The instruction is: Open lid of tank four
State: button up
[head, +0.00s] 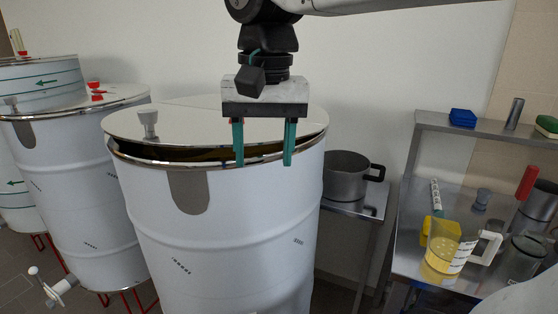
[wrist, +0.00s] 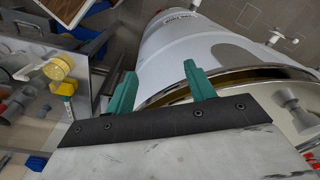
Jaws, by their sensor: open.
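The nearest white tank (head: 220,235) stands in the middle of the head view. Its shiny metal lid (head: 190,122) is tilted, with a dark gap between lid and rim at the front left. A grey knob (head: 148,122) stands on the lid's left part. My gripper (head: 262,160) is open and empty, its teal fingers pointing down in front of the lid's right front edge. In the wrist view the tank (wrist: 195,50) and lid knob (wrist: 290,105) lie beyond the fingers. I cannot tell whether a finger touches the lid. No tank number is readable.
More white tanks (head: 75,165) stand at the left, one with a valve (head: 55,290). At the right, a pot (head: 347,177) sits on a small metal table. A steel bench (head: 405,225) holds a jug of yellow liquid (head: 448,248) and other items.

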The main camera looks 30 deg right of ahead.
jog(key=shift+s+d+f+n, duration=0.3)
jog(key=shift+s+d+f, duration=0.15)
jog(key=shift+s+f, duration=0.3)
jog(key=shift+r, duration=0.15)
